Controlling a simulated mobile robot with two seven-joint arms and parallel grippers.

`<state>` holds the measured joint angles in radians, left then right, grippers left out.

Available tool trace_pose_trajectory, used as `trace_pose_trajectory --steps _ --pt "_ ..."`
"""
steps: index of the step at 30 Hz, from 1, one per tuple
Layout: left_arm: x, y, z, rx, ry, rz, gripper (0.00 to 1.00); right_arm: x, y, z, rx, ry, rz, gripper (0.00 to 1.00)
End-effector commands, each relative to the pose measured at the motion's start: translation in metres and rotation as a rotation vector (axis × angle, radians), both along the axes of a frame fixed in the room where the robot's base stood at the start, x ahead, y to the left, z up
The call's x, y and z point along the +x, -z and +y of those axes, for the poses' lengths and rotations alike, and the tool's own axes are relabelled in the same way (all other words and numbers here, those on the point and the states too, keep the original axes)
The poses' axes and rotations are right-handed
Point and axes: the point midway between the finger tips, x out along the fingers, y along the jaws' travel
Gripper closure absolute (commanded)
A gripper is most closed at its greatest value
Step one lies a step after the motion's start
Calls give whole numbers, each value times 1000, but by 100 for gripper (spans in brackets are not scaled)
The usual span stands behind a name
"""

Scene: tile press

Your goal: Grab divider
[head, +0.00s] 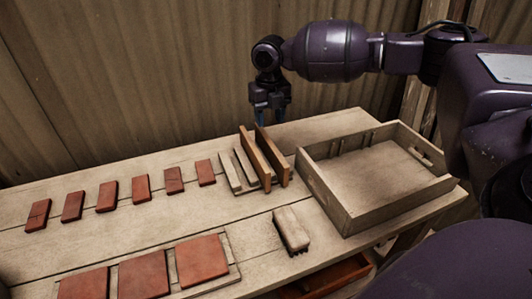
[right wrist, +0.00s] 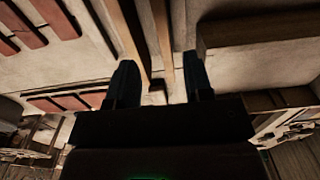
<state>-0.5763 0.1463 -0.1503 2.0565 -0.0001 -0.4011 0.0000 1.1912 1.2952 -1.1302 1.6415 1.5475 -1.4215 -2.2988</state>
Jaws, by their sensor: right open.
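Two thin brown wooden dividers (head: 254,157) (head: 272,156) stand on edge, side by side, in a pale slatted rack (head: 230,174) on the table. My right gripper (head: 272,116) is open and empty, pointing down just above the far ends of the dividers. My left gripper is not in view.
A wooden tray (head: 345,206) with raised walls stands right of the rack. A brush (head: 291,229) lies in front. Several small red tiles (head: 107,196) line up at left, and larger red tiles (head: 201,259) lie on a board at the front. Corrugated wall (head: 130,80) stands behind.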

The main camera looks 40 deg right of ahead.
Motion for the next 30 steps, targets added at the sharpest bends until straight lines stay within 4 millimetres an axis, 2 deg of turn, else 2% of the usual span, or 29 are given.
trace_pose_trajectory --steps 1,6,14,22,25,30 --pt "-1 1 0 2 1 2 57 0 10 0 -1 0 3 53" --pt "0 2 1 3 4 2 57 0 33 0 0 1 3 53" --pt "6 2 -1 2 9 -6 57 -1 48 0 0 0 1 53" --pt "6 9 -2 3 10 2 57 -2 85 -2 0 0 3 53" --pt "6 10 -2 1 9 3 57 -2 92 -2 0 1 2 53" --pt "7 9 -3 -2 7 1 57 -1 95 -2 0 2 0 53"
